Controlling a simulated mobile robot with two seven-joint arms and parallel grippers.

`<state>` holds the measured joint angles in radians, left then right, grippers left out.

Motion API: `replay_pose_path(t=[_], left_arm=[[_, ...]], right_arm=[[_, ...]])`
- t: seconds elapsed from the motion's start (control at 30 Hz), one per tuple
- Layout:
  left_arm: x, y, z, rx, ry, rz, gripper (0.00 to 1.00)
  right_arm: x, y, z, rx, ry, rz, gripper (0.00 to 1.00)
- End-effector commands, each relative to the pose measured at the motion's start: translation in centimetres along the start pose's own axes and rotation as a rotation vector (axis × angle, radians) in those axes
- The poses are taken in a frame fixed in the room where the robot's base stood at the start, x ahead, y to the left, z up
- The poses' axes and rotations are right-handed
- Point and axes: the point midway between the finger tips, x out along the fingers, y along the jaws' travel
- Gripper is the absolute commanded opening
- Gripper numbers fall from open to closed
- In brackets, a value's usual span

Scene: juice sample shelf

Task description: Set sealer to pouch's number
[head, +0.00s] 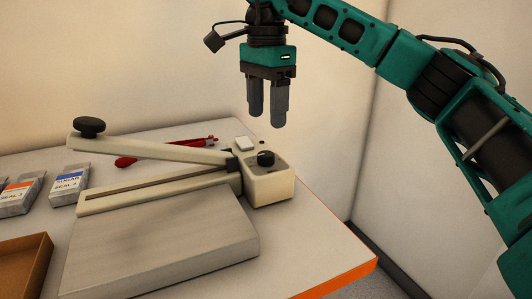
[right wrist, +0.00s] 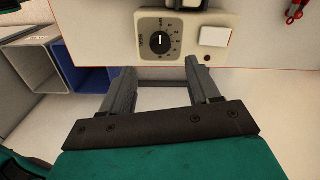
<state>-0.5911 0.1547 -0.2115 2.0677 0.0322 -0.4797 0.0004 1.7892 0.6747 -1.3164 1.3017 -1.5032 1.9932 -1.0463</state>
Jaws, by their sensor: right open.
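The cream sealer (head: 165,182) stands on the table with its long arm raised and a black knob at the arm's end. Its control box (head: 268,185) at the right end carries a black dial (head: 265,158). In the right wrist view the dial (right wrist: 160,42) has a white pointer line and numbers around it, too small to read surely. Two pouches lie at the left: one with a blue label (head: 70,184) and one with an orange label (head: 20,192); both appear to read "SEAL 3". My right gripper (head: 267,116) is open and empty, above the control box and apart from it. My left gripper is out of view.
A brown tray (head: 38,262) sits at the front left. A red-handled tool (head: 165,151) lies behind the sealer. A grey plate (head: 165,250) extends in front of the sealer. The right wrist view shows blue (right wrist: 82,75) and white (right wrist: 30,62) bins below the table edge.

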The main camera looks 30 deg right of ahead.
Motion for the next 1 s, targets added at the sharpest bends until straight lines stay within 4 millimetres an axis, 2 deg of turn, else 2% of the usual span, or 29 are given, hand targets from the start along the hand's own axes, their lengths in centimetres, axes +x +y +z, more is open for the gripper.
replay_pose_path(t=[0.03,0.2,0.4,0.57,0.83,1.0], left_arm=[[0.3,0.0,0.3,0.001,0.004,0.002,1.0],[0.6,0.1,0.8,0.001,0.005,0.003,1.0],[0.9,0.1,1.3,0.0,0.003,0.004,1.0],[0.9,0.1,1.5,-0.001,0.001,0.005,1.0],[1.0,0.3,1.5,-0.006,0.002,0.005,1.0],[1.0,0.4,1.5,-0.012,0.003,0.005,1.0]], right_arm=[[1.6,0.1,-0.1,0.0,0.001,0.003,0.61],[4.8,0.1,0.0,0.001,0.0,0.001,0.61],[7.3,0.0,0.1,0.0,-0.002,-0.001,0.61],[8.0,0.0,0.1,0.0,-0.002,-0.001,0.61],[8.1,0.0,0.1,0.001,-0.002,-0.001,0.6],[8.1,0.0,0.1,0.001,-0.002,-0.001,0.44]])
